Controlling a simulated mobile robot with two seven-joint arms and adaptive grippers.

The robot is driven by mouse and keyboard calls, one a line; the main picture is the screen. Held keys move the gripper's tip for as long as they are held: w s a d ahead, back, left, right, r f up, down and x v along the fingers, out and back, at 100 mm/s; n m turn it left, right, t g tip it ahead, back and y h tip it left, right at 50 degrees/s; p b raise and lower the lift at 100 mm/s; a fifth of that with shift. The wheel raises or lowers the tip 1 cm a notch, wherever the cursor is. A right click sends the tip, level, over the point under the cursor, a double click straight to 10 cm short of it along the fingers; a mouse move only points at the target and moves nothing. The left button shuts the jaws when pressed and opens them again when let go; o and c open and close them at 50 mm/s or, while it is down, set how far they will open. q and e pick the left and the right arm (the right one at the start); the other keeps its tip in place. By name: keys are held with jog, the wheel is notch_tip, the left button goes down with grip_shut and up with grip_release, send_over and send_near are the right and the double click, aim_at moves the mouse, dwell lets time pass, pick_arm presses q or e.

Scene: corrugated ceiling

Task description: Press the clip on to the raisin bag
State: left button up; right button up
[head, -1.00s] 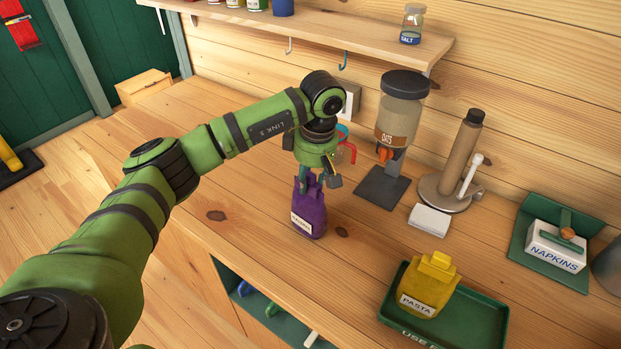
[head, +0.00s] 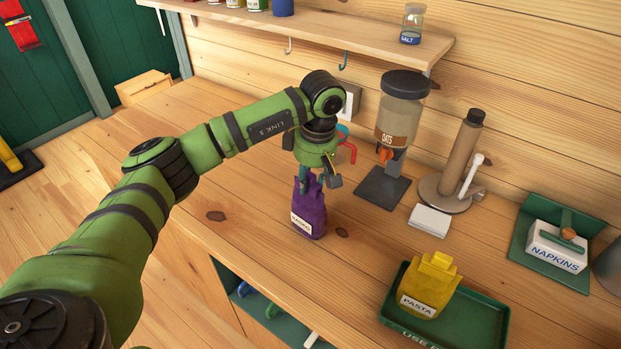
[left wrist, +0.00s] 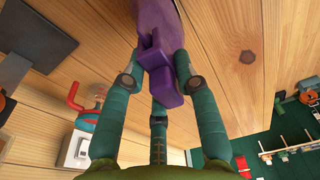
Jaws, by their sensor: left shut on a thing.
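The purple raisin bag (head: 309,218) stands upright on the wooden counter, its white label facing the front. My left gripper (head: 311,182) points down at the top of the bag. In the left wrist view, my left gripper (left wrist: 154,74) has its green fingers closed around a purple clip (left wrist: 162,83). The clip lies against the top of the purple bag (left wrist: 167,20). I cannot tell how firmly it sits on the bag. In the head view the fingers hide most of the clip. My right gripper is not in view.
A yellow pasta bag (head: 427,288) stands in a green tray (head: 482,322) at the front right. A napkin box (head: 556,248) is at the right. The counter left of the bag is clear.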

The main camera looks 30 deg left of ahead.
pick_arm(q)
jog(key=shift+f+b, duration=0.25)
jog(key=shift+b, duration=0.15)
dwell(0.8)
jog(key=o, duration=0.9)
jog(key=o, duration=0.5)
jog(key=shift+r, duration=0.15)
jog(key=shift+r+p, duration=2.1)
jog(key=shift+r, duration=1.3)
